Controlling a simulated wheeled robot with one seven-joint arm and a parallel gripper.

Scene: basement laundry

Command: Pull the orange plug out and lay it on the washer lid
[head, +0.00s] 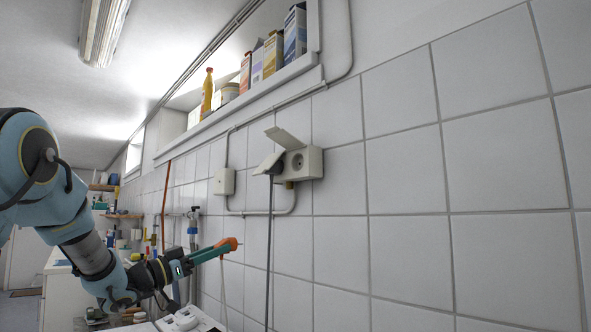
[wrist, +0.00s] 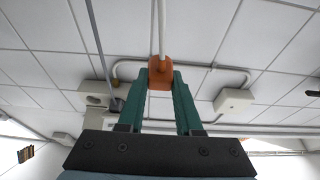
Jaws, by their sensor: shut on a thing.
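My gripper (head: 226,247) has green fingers and is shut on the orange plug (head: 230,243), in front of the tiled wall, below and left of the double socket. In the wrist view the orange plug (wrist: 160,76) sits between the fingertips of my gripper (wrist: 160,88), with its pale cable running off the top edge. The double socket (head: 313,163) has lifted lids; its right outlet is bare and the plug is apart from it. The white washer (head: 188,322) shows only partly at the bottom edge, below my gripper; most of its lid is out of view.
A dark grey cable (head: 269,235) hangs from the socket's left outlet. A junction box (head: 225,182) and conduit are on the wall. Cartons and a yellow bottle (head: 207,91) stand on the ledge above. A tap (head: 193,222) and hanging tools are farther back.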

